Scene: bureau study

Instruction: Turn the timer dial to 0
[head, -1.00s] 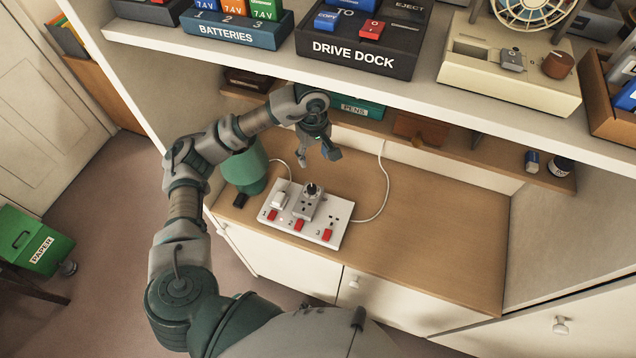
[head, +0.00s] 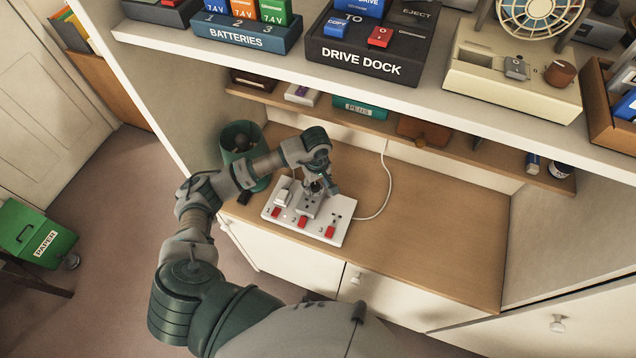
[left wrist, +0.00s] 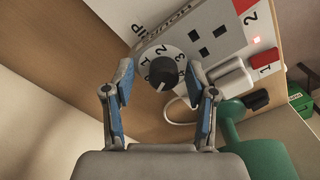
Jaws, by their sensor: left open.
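A grey timer plug (head: 308,206) sits in the middle socket of a white power strip (head: 336,213) on the wooden surface. In the left wrist view its dark round dial knob (left wrist: 163,73) stands on a pale disc with numbers. I cannot read for sure which number the knob points at. My left gripper (head: 318,188) is over the timer and hides much of the dial in the head view. In the left wrist view the left gripper (left wrist: 160,66) is open, its blue-padded fingers on either side of the knob, with gaps visible. My right gripper is not in view.
A white plug (head: 283,197) sits beside the timer, with red switches along the strip's front. A green bin (head: 239,150) stands behind left. A shelf with the drive dock (head: 362,48) overhangs the surface. The wood right of the white cable is clear.

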